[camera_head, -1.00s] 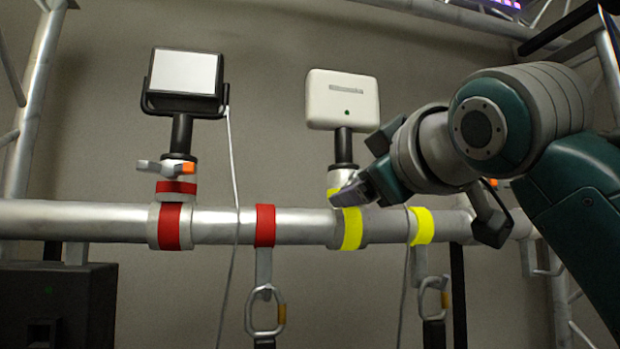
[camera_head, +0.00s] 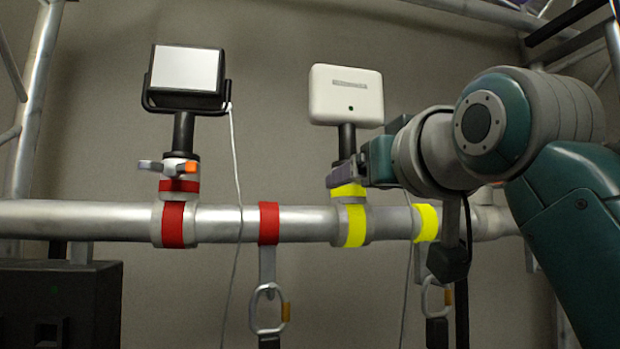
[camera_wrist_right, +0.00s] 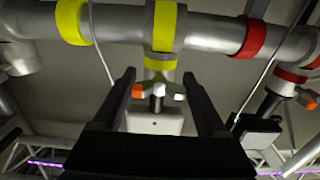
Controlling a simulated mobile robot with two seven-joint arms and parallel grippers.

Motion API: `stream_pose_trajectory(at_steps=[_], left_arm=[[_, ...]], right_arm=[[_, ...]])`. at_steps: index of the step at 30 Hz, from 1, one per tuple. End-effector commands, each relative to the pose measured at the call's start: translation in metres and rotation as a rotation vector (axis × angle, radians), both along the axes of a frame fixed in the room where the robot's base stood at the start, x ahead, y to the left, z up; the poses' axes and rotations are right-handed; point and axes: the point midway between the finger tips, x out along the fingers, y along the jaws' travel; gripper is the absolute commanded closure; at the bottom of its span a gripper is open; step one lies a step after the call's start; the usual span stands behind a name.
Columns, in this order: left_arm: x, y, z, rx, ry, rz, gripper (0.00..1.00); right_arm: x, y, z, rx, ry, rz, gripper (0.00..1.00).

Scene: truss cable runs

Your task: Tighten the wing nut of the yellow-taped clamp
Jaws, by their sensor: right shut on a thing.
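The yellow-taped clamp (camera_head: 353,227) sits around the horizontal truss pipe, with a second yellow band on its upright neck below a white box-shaped device (camera_head: 346,95). My right gripper (camera_head: 340,174) reaches in from the right, level, at the neck just above that band. In the right wrist view its two dark fingers (camera_wrist_right: 164,95) stand either side of the clamp's wing nut (camera_wrist_right: 157,88), which has an orange tip. The gripper is shut on this wing nut. The nut is mostly hidden in the head view. My left gripper is not in view.
A red-taped clamp (camera_head: 174,225) with its own orange-tipped wing nut (camera_head: 168,167) carries a black-framed lamp (camera_head: 186,70) at left. Red (camera_head: 268,223) and yellow (camera_head: 426,222) straps hang carabiners below the pipe (camera_head: 100,220). Thin cables hang down. A black box (camera_head: 60,300) stands lower left.

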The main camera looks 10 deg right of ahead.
Motion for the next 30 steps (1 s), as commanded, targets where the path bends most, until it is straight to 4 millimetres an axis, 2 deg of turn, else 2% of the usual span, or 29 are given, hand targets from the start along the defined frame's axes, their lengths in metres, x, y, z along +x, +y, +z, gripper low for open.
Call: stream_pose_trajectory(at_steps=[14,15,21,30], left_arm=[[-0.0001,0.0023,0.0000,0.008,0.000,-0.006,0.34],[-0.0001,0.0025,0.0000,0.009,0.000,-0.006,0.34],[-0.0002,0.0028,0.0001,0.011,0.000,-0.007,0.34],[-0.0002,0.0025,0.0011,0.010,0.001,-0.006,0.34]], right_arm=[[0.0005,0.0003,-0.0020,0.016,0.007,0.001,0.81],[0.0005,0.0003,-0.0020,0.016,0.007,0.001,0.22],[0.0003,0.0002,-0.0010,0.014,0.003,0.000,0.00],[-0.0025,0.0000,0.0001,0.013,0.001,0.000,0.00]])
